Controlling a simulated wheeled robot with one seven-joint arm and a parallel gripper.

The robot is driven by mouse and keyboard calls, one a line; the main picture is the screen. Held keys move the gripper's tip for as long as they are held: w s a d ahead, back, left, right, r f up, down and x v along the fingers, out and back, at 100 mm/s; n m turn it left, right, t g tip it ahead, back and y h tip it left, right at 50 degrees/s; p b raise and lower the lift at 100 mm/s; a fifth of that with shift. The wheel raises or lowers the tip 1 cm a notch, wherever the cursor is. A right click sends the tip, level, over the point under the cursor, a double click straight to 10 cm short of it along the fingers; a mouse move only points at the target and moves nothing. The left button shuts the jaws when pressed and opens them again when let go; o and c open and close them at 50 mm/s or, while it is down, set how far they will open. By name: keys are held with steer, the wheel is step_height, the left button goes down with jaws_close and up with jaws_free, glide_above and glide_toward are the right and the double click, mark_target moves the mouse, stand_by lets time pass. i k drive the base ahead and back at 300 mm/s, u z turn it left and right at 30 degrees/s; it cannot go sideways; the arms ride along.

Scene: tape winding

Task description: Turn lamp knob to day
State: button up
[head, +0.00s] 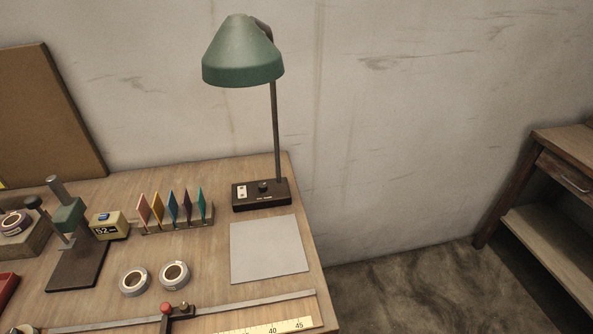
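A desk lamp with a green shade (243,55) stands at the back right corner of the wooden table. Its thin pole rises from a dark base (262,195). A small dark knob (263,186) sits on top of the base, with a pale switch plate (242,191) to its left. Small pale lettering runs along the base near the knob, too small to read. I cannot tell which setting the knob points to. My gripper is not in view.
A grey sheet (269,249) lies in front of the lamp base. A rack of coloured cards (175,210) stands to its left. Two tape rolls (174,275), a yellow counter (108,226) and a green-headed press (70,215) are further left. A ruled rail (230,307) crosses the front.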

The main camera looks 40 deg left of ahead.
mark_target(262, 187)
steer(key=u, duration=0.05)
steer(key=k, duration=1.05)
steer(key=u, duration=1.8)
steer(key=i, duration=1)
steer(key=z, duration=0.05)
